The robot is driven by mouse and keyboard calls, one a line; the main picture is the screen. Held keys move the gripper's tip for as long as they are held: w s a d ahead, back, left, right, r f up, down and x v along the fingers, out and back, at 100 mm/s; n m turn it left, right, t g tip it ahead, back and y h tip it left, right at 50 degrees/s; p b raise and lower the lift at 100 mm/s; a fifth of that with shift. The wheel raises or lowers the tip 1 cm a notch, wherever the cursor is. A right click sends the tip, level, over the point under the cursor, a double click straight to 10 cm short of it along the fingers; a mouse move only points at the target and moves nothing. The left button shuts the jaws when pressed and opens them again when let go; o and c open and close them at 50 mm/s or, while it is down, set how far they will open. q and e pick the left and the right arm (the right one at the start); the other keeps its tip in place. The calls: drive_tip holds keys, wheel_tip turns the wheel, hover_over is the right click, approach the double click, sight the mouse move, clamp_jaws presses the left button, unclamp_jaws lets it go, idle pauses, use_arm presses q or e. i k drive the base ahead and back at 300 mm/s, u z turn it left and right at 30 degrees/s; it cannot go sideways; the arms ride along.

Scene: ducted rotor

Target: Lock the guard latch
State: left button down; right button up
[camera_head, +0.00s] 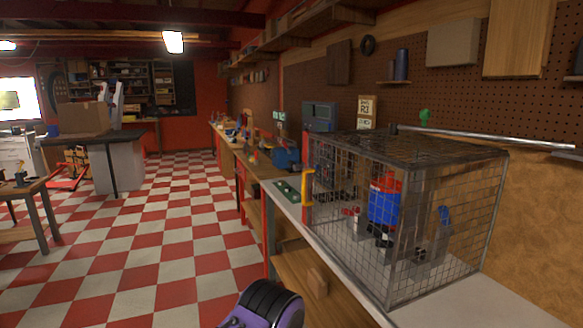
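A wire-mesh guard cage (450,215) stands on the bench at the right. A red upright bar (306,196) is at its left front side, with a yellow handle-like piece (311,187) beside it. I cannot tell from here which part is the latch or whether it is locked. Inside the cage, a red and blue object (384,203) stands upright behind the mesh. Neither of my grippers shows in the head view.
The pale benchtop (465,306) is bare in front of the cage. A green board (287,191) lies left of the cage. A metal rod (480,137) runs behind its top. The checkered floor (150,255) left of the bench is open. A workbench (108,139) stands farther left.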

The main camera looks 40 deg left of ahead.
sight(296, 166)
drive_tip(key=u, duration=0.15)
drive_tip(key=k, duration=0.9)
drive_tip(key=u, duration=1.9)
drive_tip(key=i, duration=3.1)
drive_tip(key=z, duration=1.7)
drive_tip(key=i, duration=0.9)
drive_tip(key=z, duration=0.85)
